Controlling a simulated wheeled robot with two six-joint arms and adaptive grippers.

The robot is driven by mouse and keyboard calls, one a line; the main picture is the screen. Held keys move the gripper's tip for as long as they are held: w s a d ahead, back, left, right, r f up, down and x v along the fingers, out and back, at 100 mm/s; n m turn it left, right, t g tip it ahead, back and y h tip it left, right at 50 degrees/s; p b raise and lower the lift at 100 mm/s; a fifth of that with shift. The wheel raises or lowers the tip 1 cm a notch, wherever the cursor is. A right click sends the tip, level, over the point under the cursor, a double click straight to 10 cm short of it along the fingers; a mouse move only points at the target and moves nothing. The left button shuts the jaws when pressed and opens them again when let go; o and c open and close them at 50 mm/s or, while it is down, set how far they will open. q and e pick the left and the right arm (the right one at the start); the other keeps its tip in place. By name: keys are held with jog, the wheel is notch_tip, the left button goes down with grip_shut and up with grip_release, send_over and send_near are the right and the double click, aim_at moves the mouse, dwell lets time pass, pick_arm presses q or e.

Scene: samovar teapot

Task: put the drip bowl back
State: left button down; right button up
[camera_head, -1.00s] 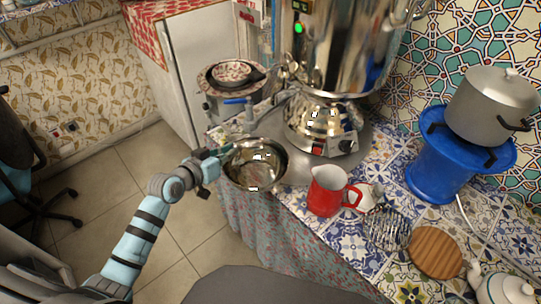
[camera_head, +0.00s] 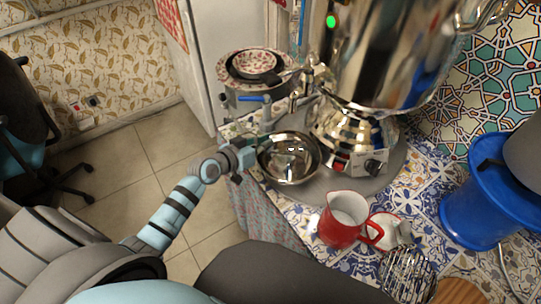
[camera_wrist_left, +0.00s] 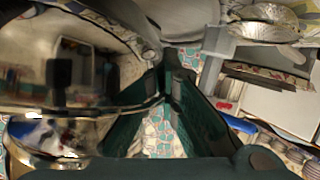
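The drip bowl (camera_head: 289,163), a round shiny metal bowl, is at the left side of the samovar's base, over the near-left part of the round grey tray (camera_head: 378,185). My left gripper (camera_head: 254,154) is at the bowl's left rim and appears shut on it. In the left wrist view the dark green fingers (camera_wrist_left: 168,90) come together beside shiny metal at the left. The samovar (camera_head: 385,55) stands on its shiny base behind and to the right of the bowl. Whether the bowl's underside touches the tray is hidden. My right gripper is out of view.
A red jug (camera_head: 341,228) stands near the table's front, with a white and red cup beside it and a wire rack (camera_head: 407,274) nearby. A blue stand (camera_head: 487,195) is at the right. A pot with a patterned bowl (camera_head: 252,68) stands behind the drip bowl.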

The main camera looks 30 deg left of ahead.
aim_at(264, 151)
pick_arm(q)
notch_tip(264, 151, down, 4)
jog(key=shift+a+r+b, duration=0.1)
jog(key=shift+r+b, duration=0.15)
jog(key=shift+b, duration=0.4)
jog(key=shift+w, duration=0.25)
jog(key=c, duration=1.8)
grip_release()
jog(key=shift+s, duration=0.1)
jog(key=shift+r, duration=0.1)
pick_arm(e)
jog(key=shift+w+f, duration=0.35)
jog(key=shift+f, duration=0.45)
pick_arm(q)
jog(key=shift+s, duration=0.1)
jog(key=shift+s+r+p, duration=0.15)
jog(key=shift+s+p, duration=0.1)
jog(key=shift+p, duration=0.1)
jog(key=p+v, duration=0.3)
jog(key=v, duration=0.8)
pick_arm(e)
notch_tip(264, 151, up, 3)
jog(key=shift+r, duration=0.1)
pick_arm(q)
jog(key=shift+s+a, duration=0.1)
